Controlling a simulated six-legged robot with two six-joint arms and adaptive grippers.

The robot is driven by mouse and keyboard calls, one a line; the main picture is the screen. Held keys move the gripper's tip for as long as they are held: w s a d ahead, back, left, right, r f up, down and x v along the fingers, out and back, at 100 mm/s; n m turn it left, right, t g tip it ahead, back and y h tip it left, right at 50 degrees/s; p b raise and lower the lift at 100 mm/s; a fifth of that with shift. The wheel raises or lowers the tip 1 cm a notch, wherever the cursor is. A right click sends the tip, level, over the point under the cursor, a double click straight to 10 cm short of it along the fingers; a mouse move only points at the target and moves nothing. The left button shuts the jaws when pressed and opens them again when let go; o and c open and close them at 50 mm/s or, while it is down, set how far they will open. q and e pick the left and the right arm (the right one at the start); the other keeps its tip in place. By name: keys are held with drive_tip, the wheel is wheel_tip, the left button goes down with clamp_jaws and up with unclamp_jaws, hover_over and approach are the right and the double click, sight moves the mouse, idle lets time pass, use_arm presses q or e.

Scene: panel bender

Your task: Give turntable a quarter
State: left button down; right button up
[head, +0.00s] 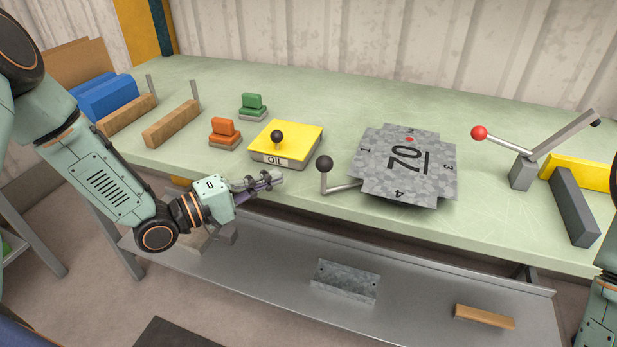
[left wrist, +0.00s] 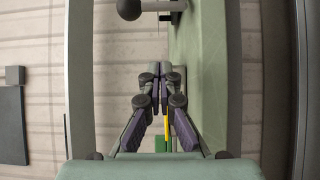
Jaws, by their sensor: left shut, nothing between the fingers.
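The turntable carries a grey mottled metal panel (head: 404,168) with notched corners, a big "70"-like marking, edge numbers and a red dot near its far edge. A crank arm with a black ball knob (head: 324,163) sticks out to the left of the panel. The knob also shows at the top of the left wrist view (left wrist: 129,9). My left gripper (head: 278,178) is shut and empty, in front of the bench edge, left of the knob and apart from it. Its closed fingers show in the left wrist view (left wrist: 160,70). My right gripper is not in view.
A yellow OIL box (head: 290,141) with a black knob stands behind my left gripper. Orange (head: 225,128) and green (head: 252,103) blocks stand farther left. A red-ball lever (head: 479,132) and grey bar stand right. A lower shelf (head: 250,268) holds a metal plate.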

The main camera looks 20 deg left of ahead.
use_arm(q)
drive_tip(key=b+x, duration=0.1)
drive_tip(key=x, duration=0.7)
drive_tip(key=shift+d+b, duration=0.1)
drive_tip(key=shift+b, duration=0.2)
drive_tip(key=shift+s+d, duration=0.9)
drive_tip(key=shift+s, duration=0.25)
drive_tip(key=shift+s+r, duration=0.1)
drive_tip(key=shift+s, duration=0.4)
drive_tip(key=shift+w+d, duration=0.15)
drive_tip(key=shift+d, duration=0.1)
drive_tip(key=shift+s+a, duration=0.2)
drive_tip(key=shift+s, duration=0.05)
